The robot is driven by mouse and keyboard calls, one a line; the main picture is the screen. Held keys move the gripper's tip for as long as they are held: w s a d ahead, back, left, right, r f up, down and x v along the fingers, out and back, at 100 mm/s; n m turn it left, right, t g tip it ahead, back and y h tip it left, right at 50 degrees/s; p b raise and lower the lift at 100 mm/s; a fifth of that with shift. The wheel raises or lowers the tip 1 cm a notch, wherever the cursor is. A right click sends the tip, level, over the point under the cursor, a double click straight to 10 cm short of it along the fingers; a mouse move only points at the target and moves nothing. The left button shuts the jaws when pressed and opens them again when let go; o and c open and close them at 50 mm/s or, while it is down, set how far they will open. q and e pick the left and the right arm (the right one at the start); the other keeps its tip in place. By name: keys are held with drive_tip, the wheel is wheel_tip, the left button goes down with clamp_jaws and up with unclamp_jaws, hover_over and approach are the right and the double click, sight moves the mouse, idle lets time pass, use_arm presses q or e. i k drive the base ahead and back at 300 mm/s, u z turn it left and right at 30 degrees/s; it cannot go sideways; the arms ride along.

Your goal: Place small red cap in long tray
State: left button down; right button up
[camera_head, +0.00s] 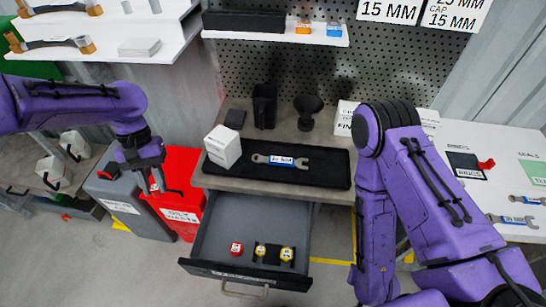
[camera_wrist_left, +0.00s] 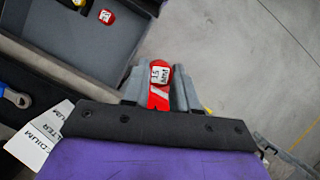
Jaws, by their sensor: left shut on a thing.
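My left gripper (camera_head: 156,187) hangs at the left, in front of the red waste bin. In the left wrist view its two fingers (camera_wrist_left: 158,92) are shut on a small red cap (camera_wrist_left: 154,68) with a white label that seems to read 15 mm. In the head view the cap is too small to make out clearly. The long black tray (camera_head: 330,172) lies on the bench, to the right of the gripper. A wrench (camera_head: 281,161) lies in it and a white box (camera_head: 223,147) stands at its left end. My right gripper is out of view.
Below the tray, an open drawer (camera_head: 212,245) holds another red cap (camera_head: 236,248) and two yellow caps (camera_head: 287,253). The red bin (camera_head: 187,204) and a grey bin (camera_head: 118,195) stand left of it. My right arm spans the right side.

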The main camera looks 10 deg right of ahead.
sight(333, 169)
drive_tip(key=k, duration=0.45)
drive_tip(key=z, duration=0.85)
drive_tip(key=i, duration=0.4)
drive_tip(key=z, duration=0.3)
